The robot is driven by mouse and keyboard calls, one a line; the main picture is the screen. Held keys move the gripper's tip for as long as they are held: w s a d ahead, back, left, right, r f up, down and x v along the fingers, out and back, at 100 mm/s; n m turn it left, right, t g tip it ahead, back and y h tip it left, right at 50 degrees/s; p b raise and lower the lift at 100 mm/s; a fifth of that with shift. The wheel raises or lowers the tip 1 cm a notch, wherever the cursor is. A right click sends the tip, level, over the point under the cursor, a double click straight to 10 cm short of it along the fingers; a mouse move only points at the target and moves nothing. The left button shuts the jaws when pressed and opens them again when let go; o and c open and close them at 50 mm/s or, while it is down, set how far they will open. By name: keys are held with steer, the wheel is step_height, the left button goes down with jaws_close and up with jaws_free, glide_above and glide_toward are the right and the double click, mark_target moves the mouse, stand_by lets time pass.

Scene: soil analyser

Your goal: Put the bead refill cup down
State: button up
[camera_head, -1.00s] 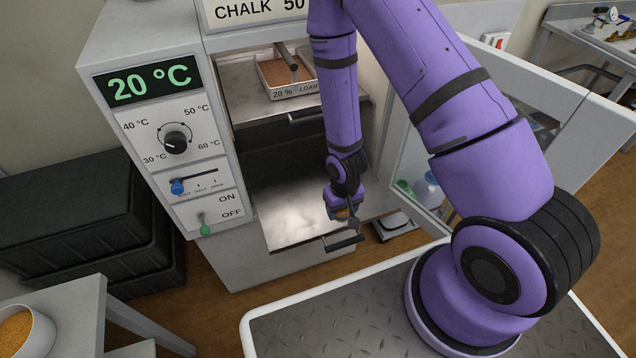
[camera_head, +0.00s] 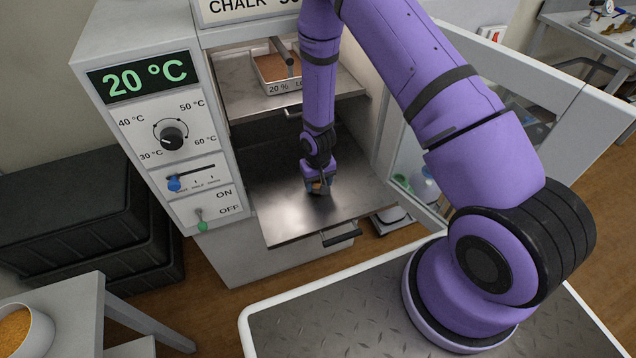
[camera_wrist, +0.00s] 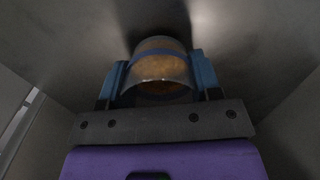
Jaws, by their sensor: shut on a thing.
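The bead refill cup (camera_wrist: 160,72) is a small clear cup with a blue band and orange-brown contents. In the wrist view it sits between the two blue fingers of my gripper (camera_wrist: 160,80), which is shut on it. In the head view my gripper (camera_head: 319,186) is low over the pulled-out lower metal shelf (camera_head: 275,215), toward its right half. The cup (camera_head: 320,188) is mostly hidden there by the gripper. I cannot tell whether its base touches the shelf.
An upper shelf holds a tray labelled 20 % loam (camera_head: 285,88). The control panel (camera_head: 180,150) is at the left, its display (camera_head: 148,80) reading 20 °C. An open door (camera_head: 420,150) stands at the right. The lower shelf's front and left are bare.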

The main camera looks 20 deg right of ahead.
steer(key=shift+f, duration=0.35)
steer(key=shift+f, duration=0.15)
steer(key=o, duration=0.9)
steer(key=shift+o, duration=0.2)
